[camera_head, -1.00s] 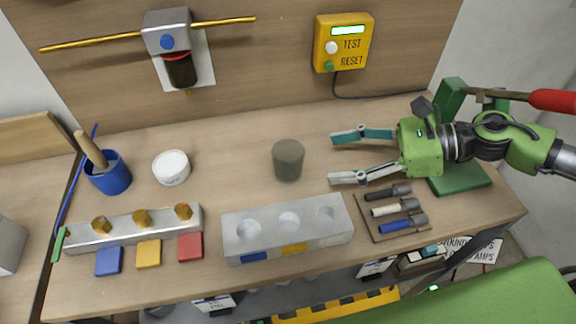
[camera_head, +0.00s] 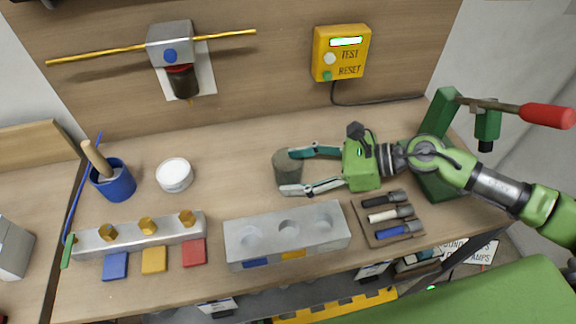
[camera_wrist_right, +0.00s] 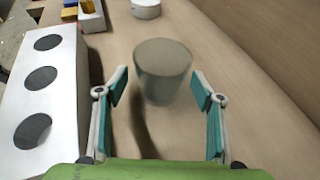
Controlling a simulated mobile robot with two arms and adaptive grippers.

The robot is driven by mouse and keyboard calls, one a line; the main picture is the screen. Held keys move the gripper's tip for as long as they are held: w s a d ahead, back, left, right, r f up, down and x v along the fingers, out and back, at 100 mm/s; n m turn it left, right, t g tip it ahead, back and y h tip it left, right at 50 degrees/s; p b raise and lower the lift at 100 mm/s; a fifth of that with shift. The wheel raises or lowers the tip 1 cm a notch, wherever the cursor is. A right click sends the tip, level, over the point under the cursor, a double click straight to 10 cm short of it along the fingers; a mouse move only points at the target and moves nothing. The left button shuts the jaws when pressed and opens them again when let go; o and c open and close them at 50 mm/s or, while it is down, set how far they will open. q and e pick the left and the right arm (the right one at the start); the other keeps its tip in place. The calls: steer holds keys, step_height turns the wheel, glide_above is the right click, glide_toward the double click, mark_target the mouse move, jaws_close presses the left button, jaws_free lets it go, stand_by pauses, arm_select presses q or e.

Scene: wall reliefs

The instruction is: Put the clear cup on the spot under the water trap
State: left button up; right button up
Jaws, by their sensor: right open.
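The clear cup (camera_head: 287,172), a see-through greyish cup, stands upright on the bench in the middle; it also shows in the right wrist view (camera_wrist_right: 162,72). My right gripper (camera_head: 291,171) is open, with its fingertips reaching to either side of the cup. In the right wrist view the open fingers (camera_wrist_right: 160,93) flank the cup's near side with gaps left and right. The water trap (camera_head: 182,80), a dark bowl under a grey block with a blue dot, hangs on the back wall at the left. The bench below it shows no clear mark. My left gripper is not in view.
A white round tub (camera_head: 174,176) and a blue pot (camera_head: 113,180) with a wooden-handled tool stand left of the cup. A grey block with three holes (camera_head: 287,234) lies in front. A tool tray (camera_head: 388,217) and green press (camera_head: 437,180) are at the right.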

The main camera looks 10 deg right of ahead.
steer(key=shift+x, duration=0.95)
steer(key=shift+a, duration=0.15)
steer(key=c, duration=1.3)
steer(key=shift+r, duration=0.1)
